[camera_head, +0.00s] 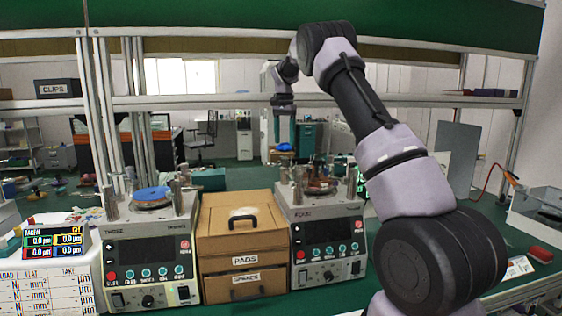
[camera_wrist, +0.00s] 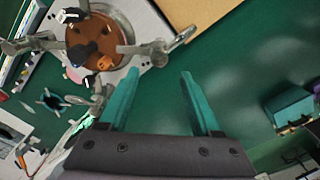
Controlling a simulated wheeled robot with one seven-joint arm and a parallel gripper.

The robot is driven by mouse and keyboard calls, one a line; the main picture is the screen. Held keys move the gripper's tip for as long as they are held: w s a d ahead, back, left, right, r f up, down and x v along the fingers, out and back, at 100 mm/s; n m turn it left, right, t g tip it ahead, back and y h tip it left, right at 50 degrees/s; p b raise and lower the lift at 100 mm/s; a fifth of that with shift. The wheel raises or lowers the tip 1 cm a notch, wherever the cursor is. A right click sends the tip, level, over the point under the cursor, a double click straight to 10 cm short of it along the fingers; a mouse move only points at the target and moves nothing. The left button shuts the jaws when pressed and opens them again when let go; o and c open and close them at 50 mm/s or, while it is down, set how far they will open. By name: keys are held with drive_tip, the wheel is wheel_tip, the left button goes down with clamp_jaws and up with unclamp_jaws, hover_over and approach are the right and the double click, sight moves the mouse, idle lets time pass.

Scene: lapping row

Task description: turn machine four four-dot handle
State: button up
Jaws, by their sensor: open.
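Two grey lapping machines stand on the green bench. The left one reads THREE (camera_head: 150,245); the right one's label (camera_head: 330,225) looks like FOUR. The right machine carries a copper-brown plate (camera_head: 318,187) with several metal posts around it. In the wrist view a copper-brown plate (camera_wrist: 95,45) lies at upper left. A metal handle or arm (camera_wrist: 158,50) reaches from its right side, beyond my left finger. Another (camera_wrist: 25,45) is on its left. I cannot make out dot marks. My gripper (camera_wrist: 158,75) is open and empty; in the head view (camera_head: 284,128) it hangs above and behind the right machine.
A wooden drawer box (camera_head: 240,230) labelled PADS stands between the machines. A display unit (camera_head: 53,243) is at far left. Steel uprights and a shelf rail (camera_head: 200,103) cross the back.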

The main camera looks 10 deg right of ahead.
sight(285, 159)
wheel_tip(285, 159, down, 9)
drive_tip(key=shift+r, duration=0.1)
idle(0.3)
clamp_jaws()
idle(1.3)
